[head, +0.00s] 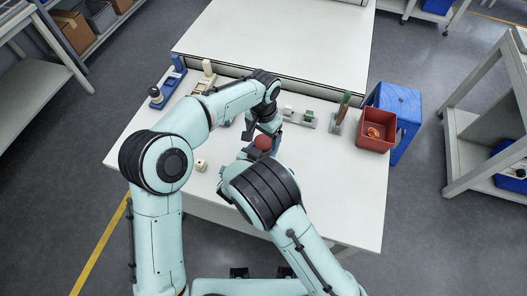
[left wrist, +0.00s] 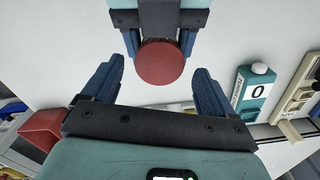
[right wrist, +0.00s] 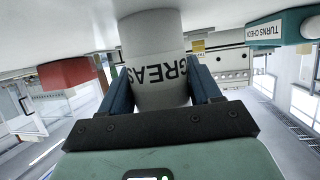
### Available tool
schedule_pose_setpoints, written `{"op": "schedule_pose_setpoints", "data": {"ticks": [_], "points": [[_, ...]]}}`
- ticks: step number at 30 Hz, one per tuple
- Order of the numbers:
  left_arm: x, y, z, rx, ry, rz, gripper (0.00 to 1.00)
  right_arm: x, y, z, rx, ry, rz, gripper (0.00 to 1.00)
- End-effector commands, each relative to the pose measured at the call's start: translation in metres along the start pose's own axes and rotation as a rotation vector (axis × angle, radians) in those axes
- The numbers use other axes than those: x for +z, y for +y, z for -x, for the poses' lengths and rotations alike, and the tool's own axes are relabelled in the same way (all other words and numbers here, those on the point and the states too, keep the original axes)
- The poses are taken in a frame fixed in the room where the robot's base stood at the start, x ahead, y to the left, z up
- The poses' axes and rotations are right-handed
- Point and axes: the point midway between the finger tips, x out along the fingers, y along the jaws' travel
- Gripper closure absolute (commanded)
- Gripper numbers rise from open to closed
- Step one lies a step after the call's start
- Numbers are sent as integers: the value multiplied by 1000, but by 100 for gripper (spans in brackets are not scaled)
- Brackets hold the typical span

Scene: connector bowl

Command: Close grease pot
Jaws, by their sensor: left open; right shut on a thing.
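The grease pot (right wrist: 157,60) is a pale cylinder with a dark GREASE label, filling the middle of the right wrist view. My right gripper (right wrist: 158,92) is shut on it. A round red top, the lid (left wrist: 160,63), shows in the left wrist view between my right gripper's fingers; it also shows in the head view (head: 263,142). I cannot tell how firmly it sits on the pot. My left gripper (left wrist: 158,85) is open, its fingers wide apart either side of the red top and not touching it. My forearms hide part of this in the head view.
A red bin (head: 376,130) stands at the table's right end beside a blue stool (head: 398,105). A teal counter box (left wrist: 256,80) reading 0 stands nearby. Fixtures line the back edge.

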Motion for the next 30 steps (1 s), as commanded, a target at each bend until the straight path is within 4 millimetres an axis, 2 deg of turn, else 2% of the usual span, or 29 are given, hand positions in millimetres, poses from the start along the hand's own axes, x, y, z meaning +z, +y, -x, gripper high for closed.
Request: {"op": "schedule_pose_setpoints", "data": {"ticks": [3, 6, 14, 15, 19, 30], "points": [[-1, 0, 16, 0, 2, 0, 13, -1, 0, 0, 0, 1, 0, 100], [0, 1, 23, 1, 1, -1, 13, -1, 0, 0, 0, 1, -1, 100], [0, 1, 25, 1, -1, -1, 13, -1, 0, 0, 0, 1, -1, 100], [0, 1, 25, 1, -1, -1, 17, -1, 0, 0, 0, 1, -1, 100], [0, 1, 28, 3, -2, -8, 17, -1, 0, 0, 0, 1, -1, 100], [0, 0, 57, 2, -2, -46, 17, -1, 0, 0, 0, 1, -1, 100]]}}
